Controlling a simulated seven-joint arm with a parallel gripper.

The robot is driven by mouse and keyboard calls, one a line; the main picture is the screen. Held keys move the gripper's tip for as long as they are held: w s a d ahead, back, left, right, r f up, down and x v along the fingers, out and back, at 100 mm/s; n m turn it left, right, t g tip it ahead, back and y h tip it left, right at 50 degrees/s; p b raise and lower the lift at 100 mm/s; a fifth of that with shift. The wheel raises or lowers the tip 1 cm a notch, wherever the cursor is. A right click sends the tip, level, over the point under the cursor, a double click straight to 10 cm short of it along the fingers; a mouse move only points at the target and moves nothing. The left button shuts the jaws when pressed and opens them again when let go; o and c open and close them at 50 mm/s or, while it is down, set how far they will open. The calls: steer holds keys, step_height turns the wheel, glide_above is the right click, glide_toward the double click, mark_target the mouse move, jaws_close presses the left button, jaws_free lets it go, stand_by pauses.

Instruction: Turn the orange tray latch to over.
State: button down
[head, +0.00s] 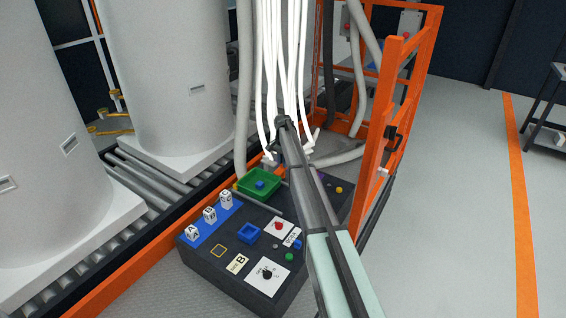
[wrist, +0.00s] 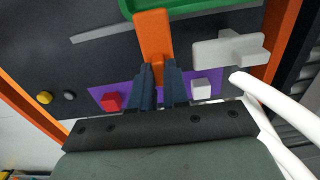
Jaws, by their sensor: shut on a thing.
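The orange tray latch (wrist: 152,32) shows in the wrist view as an upright orange bar, its upper end close to the green tray (wrist: 185,8). My gripper (wrist: 158,68) is shut on its lower part, with one dark finger on each side.
A grey T-shaped piece (wrist: 228,48) stands right of the latch. A red cube (wrist: 111,101) and a white cube (wrist: 201,88) flank my fingers on a purple patch (wrist: 127,88). White hoses (head: 285,60) hang around my arm. An orange frame (head: 377,130) stands to the right.

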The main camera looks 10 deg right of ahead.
stand_by(0.3)
steer(key=c, duration=1.1)
jaws_free()
step_height(320, 180, up, 14)
steer(key=shift+f, duration=0.1)
steer(key=s+a+f+n+g, duration=0.2)
steer(key=s+a+f+n, duration=0.3)
steer(key=s, duration=1.3)
steer(key=s+f+n+g, duration=0.3)
steer(key=s+f, duration=0.5)
steer(key=s, duration=1)
steer(key=s+a+f+n+g, duration=0.2)
steer(key=s+a+f+n, duration=0.3)
steer(key=s, duration=1.3)
steer(key=s+d+f+m, duration=0.1)
steer(key=s+f, duration=0.7)
steer(key=s, duration=0.1)
steer(key=s+d+f+m, duration=0.1)
steer(key=s+f, duration=0.7)
steer(key=s+d+f+m, duration=0.1)
steer(key=s+f, duration=0.7)
steer(key=s, duration=0.1)
steer(key=shift+s+d+f+m, duration=0.2)
steer(key=shift+s+f+m, duration=0.05)
steer(key=shift+s+m, duration=0.15)
